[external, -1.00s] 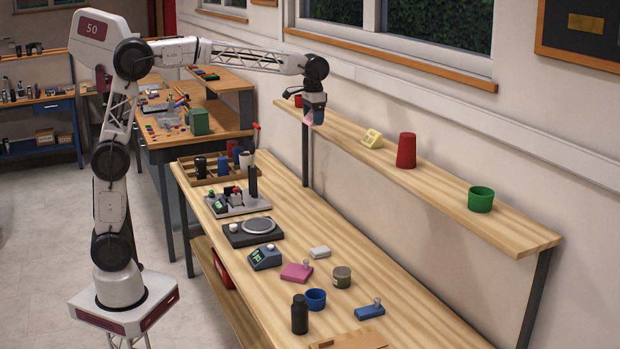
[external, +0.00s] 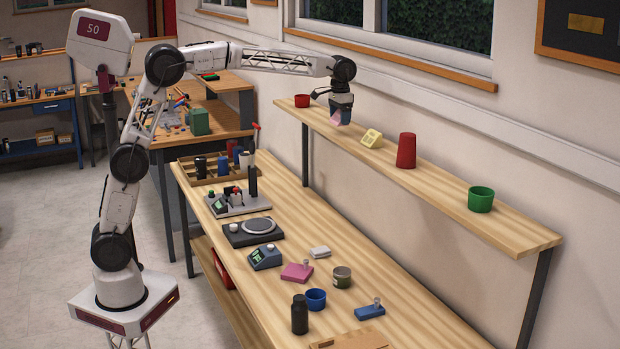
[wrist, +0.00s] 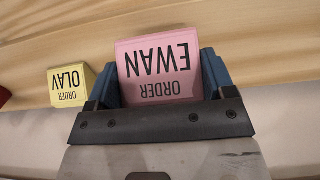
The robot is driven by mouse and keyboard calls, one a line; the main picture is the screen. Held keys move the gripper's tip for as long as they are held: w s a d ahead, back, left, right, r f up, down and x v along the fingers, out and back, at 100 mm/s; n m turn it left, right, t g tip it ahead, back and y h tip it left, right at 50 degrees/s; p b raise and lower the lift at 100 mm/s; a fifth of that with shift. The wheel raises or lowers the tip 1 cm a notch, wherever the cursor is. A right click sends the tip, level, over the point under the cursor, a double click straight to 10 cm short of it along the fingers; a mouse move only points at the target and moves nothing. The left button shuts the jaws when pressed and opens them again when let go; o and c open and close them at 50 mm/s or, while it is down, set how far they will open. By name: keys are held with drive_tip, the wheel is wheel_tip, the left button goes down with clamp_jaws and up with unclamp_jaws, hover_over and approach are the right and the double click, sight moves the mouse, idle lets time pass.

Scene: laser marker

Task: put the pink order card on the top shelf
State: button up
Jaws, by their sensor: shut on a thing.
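The pink order card (wrist: 158,68), a folded tent card reading "ORDER EWAN", is between the blue fingers of my gripper (wrist: 160,85) in the wrist view. My gripper (external: 340,112) is shut on it. In the external view the pink card (external: 337,118) shows just below the fingers, over the left part of the top shelf (external: 440,183). I cannot tell whether the card touches the shelf. A yellow order card (external: 371,138) stands on the shelf to the right of my gripper. It reads "ORDER OLAV" in the wrist view (wrist: 70,88).
On the shelf a small red cup (external: 302,101) stands left of my gripper. A tall red cup (external: 406,150) and a green cup (external: 480,199) stand further right. The wall runs close behind the shelf. The workbench (external: 400,290) below holds several tools and pots.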

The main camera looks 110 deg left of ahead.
hover_over(353, 133)
drive_tip(key=shift+d+f, duration=0.15)
drive_tip(key=shift+f, duration=0.1)
idle(0.5)
drive_tip(key=shift+f, duration=1.75)
drive_tip(key=shift+f, duration=0.1)
drive_tip(key=o, duration=0.9)
wheel_tip(353, 133, up, 12)
drive_tip(key=shift+r, duration=0.1)
drive_tip(key=shift+d, duration=0.1)
